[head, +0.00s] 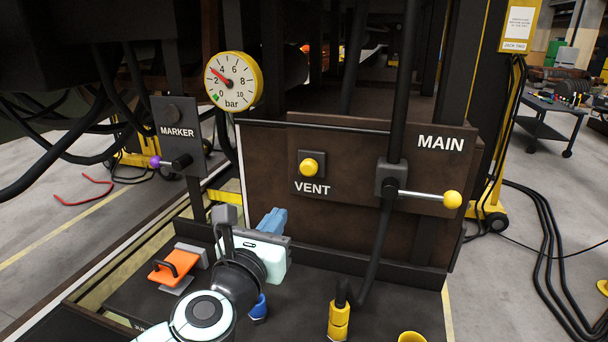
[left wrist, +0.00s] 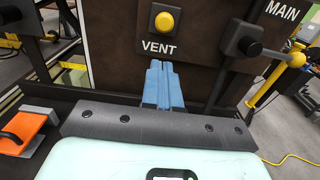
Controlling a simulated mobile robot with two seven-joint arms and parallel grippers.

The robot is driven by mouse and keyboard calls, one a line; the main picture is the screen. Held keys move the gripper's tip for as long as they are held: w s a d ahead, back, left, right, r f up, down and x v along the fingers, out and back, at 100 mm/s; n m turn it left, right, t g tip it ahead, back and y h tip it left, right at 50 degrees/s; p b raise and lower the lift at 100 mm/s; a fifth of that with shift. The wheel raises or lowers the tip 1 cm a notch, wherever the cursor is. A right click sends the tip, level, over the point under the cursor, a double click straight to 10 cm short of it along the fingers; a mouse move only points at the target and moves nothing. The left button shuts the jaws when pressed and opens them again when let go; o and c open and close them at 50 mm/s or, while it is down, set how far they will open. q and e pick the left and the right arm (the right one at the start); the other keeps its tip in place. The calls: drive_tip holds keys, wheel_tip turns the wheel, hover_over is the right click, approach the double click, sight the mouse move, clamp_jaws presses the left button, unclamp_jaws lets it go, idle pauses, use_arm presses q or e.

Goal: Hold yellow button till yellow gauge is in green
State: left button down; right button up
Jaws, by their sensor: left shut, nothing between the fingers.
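The yellow button (head: 308,166) sits in a dark square housing above the word VENT on a brown panel; it also shows in the left wrist view (left wrist: 164,22). The yellow-rimmed gauge (head: 256,84), marked in bar, stands at the panel's upper left. Its red needle points up-left, between 2 and 4. A small green mark shows near 0, away from the needle. My left gripper (head: 273,218) has its blue fingers shut and empty, below and left of the button in the head view. In the left wrist view the fingertips (left wrist: 161,66) are just below VENT, apart from the button.
The MAIN lever with a yellow knob (head: 452,200) is right of the button, beside a black vertical pipe. A MARKER lever with a purple knob (head: 155,162) is at left. An orange handled piece (head: 170,268) and a yellow coupling (head: 338,322) are on the dark deck.

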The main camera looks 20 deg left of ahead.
sight(309, 168)
use_arm(q)
drive_tip(key=shift+s+r, duration=0.15)
drive_tip(key=shift+s, duration=0.2)
use_arm(e)
drive_tip(key=shift+s, duration=0.2)
use_arm(q)
drive_tip(key=w+p, duration=0.3)
drive_tip(key=w, duration=1.1)
drive_tip(key=shift+w+d, duration=0.15)
drive_tip(key=shift+d, duration=0.1)
use_arm(e)
drive_tip(key=w+r, duration=0.1)
drive_tip(key=r, duration=0.1)
drive_tip(key=w+r, duration=0.2)
drive_tip(key=shift+s+f, duration=0.15)
